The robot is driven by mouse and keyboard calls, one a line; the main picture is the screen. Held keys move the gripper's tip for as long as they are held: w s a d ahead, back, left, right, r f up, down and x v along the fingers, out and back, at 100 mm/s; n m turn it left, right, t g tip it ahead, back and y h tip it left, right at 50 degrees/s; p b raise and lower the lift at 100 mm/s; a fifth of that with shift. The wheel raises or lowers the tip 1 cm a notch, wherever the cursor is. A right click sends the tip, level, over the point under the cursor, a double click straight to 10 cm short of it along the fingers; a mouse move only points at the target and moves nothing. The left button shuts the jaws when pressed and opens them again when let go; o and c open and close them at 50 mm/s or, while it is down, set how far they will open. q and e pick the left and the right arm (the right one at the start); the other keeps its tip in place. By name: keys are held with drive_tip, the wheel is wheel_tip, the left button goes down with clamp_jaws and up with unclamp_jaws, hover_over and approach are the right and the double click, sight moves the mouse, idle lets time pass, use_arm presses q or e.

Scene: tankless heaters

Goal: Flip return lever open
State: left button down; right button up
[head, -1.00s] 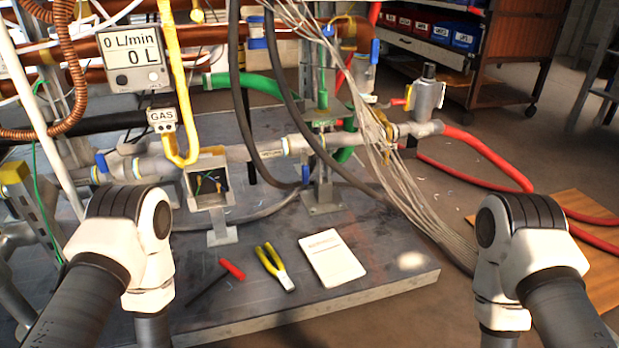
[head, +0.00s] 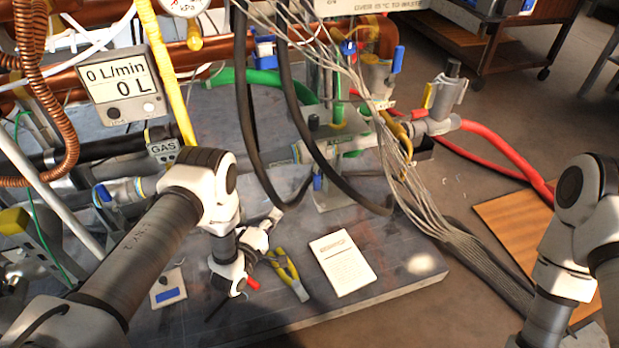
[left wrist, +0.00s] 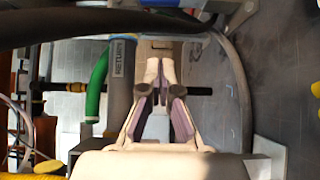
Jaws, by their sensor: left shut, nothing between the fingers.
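A RETURN label (left wrist: 118,58) shows on a grey part beside a green hose (left wrist: 97,85) in the left wrist view. My left gripper (head: 274,215) is shut and empty above the bench. In the left wrist view its closed fingers (left wrist: 160,72) point toward a grey part near the label; I cannot tell whether they touch it. A blue lever (head: 318,182) hangs low on the pipe stand, right of my left gripper in the head view. Another blue lever (head: 398,59) stands upright farther back. I cannot tell which is the return lever. My right gripper is out of view.
Black hoses (head: 247,130) and a grey cable bundle (head: 400,170) hang near the pipe stand. A gas meter (head: 120,85) is at left.

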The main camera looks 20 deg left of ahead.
use_arm(q)
drive_tip(key=shift+w+f, duration=0.1)
drive_tip(key=b, duration=0.6)
approach(317, 182)
drive_tip(key=w+a+f, duration=0.2)
drive_tip(key=w+a, duration=0.2)
drive_tip(key=w, duration=0.2)
drive_tip(key=d, duration=0.1)
drive_tip(key=w+d, duration=0.1)
drive_tip(key=d+b, duration=0.1)
drive_tip(key=shift+w+d+r, duration=0.1)
drive_tip(key=shift+w+r, duration=0.05)
drive_tip(key=shift+r, duration=0.15)
